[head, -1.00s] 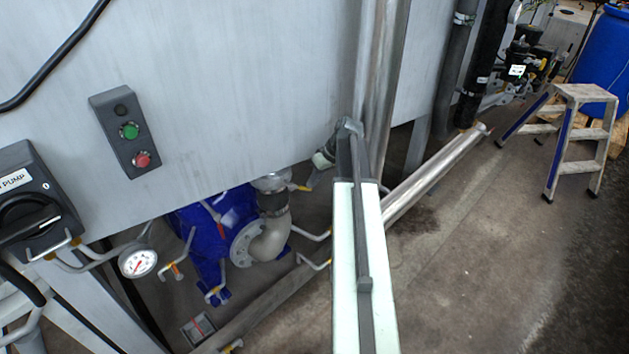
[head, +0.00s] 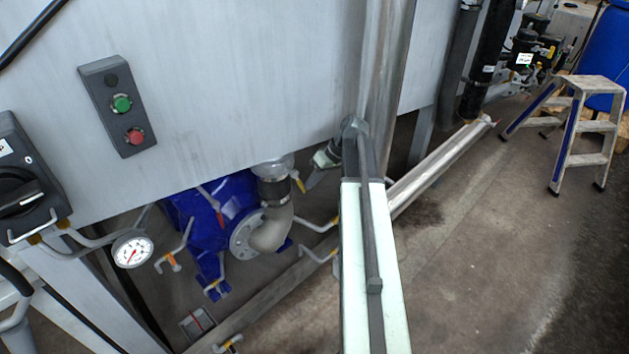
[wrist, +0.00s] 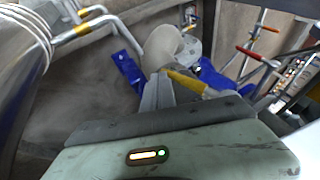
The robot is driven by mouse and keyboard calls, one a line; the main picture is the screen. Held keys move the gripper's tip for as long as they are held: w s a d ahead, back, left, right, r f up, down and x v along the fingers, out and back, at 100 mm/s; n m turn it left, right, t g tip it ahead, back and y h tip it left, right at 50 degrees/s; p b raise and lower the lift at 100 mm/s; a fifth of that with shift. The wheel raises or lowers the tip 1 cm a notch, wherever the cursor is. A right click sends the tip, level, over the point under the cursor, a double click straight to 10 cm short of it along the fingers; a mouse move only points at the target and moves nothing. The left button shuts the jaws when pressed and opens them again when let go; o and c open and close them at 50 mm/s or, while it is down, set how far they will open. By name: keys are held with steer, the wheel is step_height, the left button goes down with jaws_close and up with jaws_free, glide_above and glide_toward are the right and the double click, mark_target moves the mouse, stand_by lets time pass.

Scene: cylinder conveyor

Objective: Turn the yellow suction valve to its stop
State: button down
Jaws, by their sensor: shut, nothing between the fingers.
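The yellow suction valve's handle (head: 299,183) is beside the grey pipe elbow on the blue pump (head: 215,212), under the large grey panel. In the wrist view the yellow handle (wrist: 185,83) lies just right of my fingertips, with a grey part running on to the right. My gripper (head: 310,182) is shut and empty, with its fingers angled down beside the handle. It also shows in the wrist view (wrist: 158,90), with the two fingers together. The fingers look very close to the handle; I cannot tell whether they touch.
The grey panel (head: 230,75) hangs above the pump. A vertical pipe (head: 383,70) stands beside my arm. Bent pipes with yellow and orange parts, a gauge (head: 132,248) and a long floor pipe (head: 440,164) surround it. Open floor lies right, before a step stool (head: 580,125).

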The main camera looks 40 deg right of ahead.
steer(key=shift+a+f+b, duration=0.5)
steer(key=shift+a+f, duration=0.2)
steer(key=shift+a, duration=0.45)
